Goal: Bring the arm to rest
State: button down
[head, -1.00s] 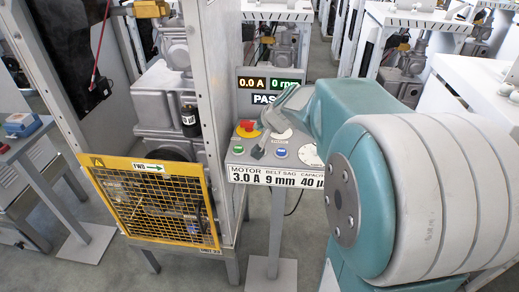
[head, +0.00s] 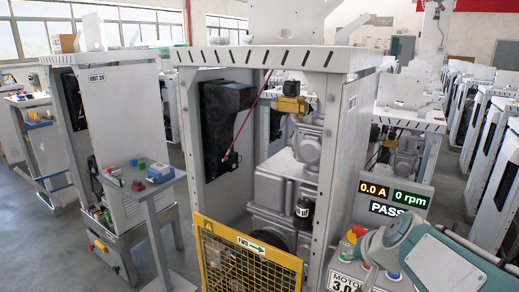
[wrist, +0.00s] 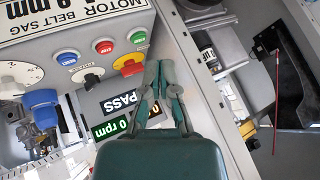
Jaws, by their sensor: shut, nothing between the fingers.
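My arm (head: 450,262), teal and white, shows at the lower right of the head view, in front of the control box. In the wrist view my gripper (wrist: 161,66) has its two grey-green fingers together, with nothing between them. Its tips appear over the edge of the control panel (wrist: 35,28), beside the red knob (wrist: 128,65) on its yellow base. I cannot tell whether they touch it. The display (head: 396,198) reads 0.0 A, 0 rpm and PASS; it also shows rotated in the wrist view (wrist: 120,104).
A small side table (head: 150,186) with coloured parts stands farther left. More frames line the right and back. Grey floor shows between the units at left.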

jog(key=s+a+n+g, duration=0.1)
jog(key=s+a+n, duration=0.1)
jog(key=s, duration=0.7)
jog(key=s+a+f+n+g+h, duration=0.1)
jog(key=s+a+n, duration=0.2)
jog(key=s, duration=0.5)
jog(key=shift+s+a+f, duration=0.25)
jog(key=shift+s+a, duration=0.15)
dwell(2.4)
